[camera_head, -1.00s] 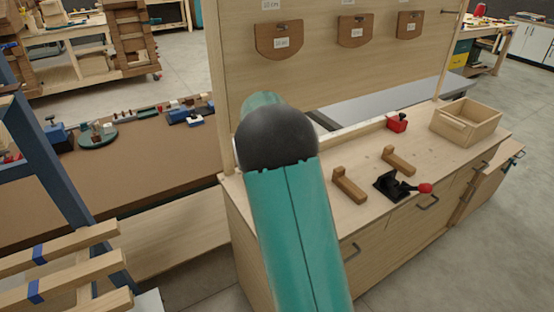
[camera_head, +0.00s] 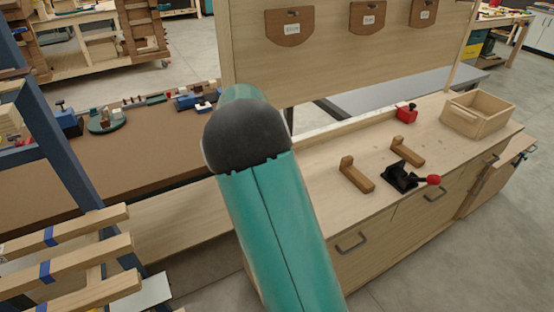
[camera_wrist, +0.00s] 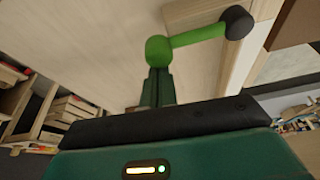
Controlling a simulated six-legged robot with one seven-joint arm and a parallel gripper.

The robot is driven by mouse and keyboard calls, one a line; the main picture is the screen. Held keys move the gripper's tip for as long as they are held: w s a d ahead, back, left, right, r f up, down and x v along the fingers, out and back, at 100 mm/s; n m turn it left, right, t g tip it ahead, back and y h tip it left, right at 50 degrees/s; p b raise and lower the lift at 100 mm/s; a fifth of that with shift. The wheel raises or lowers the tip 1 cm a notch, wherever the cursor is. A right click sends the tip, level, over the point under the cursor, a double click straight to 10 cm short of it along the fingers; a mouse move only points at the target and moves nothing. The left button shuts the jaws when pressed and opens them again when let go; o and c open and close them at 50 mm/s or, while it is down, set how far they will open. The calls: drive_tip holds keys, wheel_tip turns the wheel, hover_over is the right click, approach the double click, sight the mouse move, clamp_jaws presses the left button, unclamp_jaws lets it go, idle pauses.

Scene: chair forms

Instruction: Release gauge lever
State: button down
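In the wrist view a bright green lever (camera_wrist: 196,37) runs from a round green knob to a dark round hub at the upper right, in front of a pale wooden panel. My gripper (camera_wrist: 158,78) points up at the knob from its dark crossbar. Its two narrow fingers are close together and appear closed on the knob, which covers their tips. In the head view my teal arm and its black elbow hide the gripper and this lever.
The bench (camera_head: 330,215) holds two wooden blocks, a black clamp (camera_head: 401,178) with a red knob, a red item (camera_head: 406,112) and an open wooden box (camera_head: 477,114). A panel (camera_head: 335,60) with brown plates stands behind. A blue frame (camera_head: 65,150) with wooden slats is at left.

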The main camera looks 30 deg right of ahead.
drive_tip(key=shift+a, duration=0.2)
idle(0.3)
drive_tip(key=shift+w+r, duration=0.1)
drive_tip(key=shift+r, duration=0.2)
drive_tip(key=v, duration=1.3)
drive_tip(key=shift+r, duration=0.15)
drive_tip(key=shift+s+d, duration=0.1)
drive_tip(key=shift+s, duration=0.15)
